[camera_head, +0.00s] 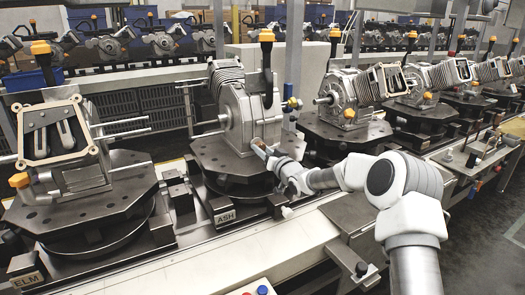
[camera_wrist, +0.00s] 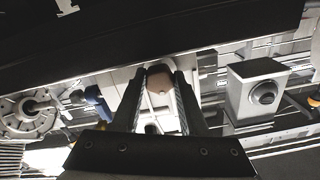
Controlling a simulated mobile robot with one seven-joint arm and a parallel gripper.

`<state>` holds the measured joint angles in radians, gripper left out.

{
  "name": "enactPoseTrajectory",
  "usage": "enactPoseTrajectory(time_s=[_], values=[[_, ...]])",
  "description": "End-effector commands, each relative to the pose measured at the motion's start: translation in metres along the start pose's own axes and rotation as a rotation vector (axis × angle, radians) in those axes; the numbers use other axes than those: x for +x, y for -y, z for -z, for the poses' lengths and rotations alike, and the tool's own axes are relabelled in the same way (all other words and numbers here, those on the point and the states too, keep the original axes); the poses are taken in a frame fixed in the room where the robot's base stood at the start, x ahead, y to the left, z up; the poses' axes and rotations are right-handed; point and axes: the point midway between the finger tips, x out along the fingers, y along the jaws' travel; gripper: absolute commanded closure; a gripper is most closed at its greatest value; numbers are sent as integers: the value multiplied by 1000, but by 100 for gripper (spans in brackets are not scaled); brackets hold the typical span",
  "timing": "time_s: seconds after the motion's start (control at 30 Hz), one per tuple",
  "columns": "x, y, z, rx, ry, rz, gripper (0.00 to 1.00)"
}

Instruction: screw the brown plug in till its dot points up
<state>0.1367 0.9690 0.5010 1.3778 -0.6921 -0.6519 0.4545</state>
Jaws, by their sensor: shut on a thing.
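The brown plug (camera_wrist: 160,78) sits between the two fingertips of my gripper (camera_wrist: 158,88) in the wrist view. My gripper is shut on it. In the head view my gripper (camera_head: 271,154) is at the lower front of the grey engine housing (camera_head: 241,115), which stands on the dark turntable marked ASH (camera_head: 214,179). The plug (camera_head: 258,144) shows only as a small brownish patch at the fingertips there. I cannot make out its dot in either view, and I cannot tell how deep the plug sits in the housing.
To the left, another engine part stands on the turntable marked ELM (camera_head: 70,212). To the right, more engines stand on dark turntables (camera_head: 345,130) along the conveyor. The light front rail (camera_head: 190,255) is mostly clear.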

Motion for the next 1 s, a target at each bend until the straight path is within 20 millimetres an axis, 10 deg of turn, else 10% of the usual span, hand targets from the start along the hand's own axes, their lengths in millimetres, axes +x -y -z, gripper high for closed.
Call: enactPoseTrajectory(time_s=[0.1, 0.13, 0.27, 0.67, 1.0], values=[[0, -1, 0, -1, 1, -1, 100], [0, -1, 0, -1, 1, -1, 52], [0, 0, 0, -1, 0, -1, 29], [-4, 0, 1, -2, -1, 0, 27], [-48, -1, 1, -1, 1, -2, 27]])
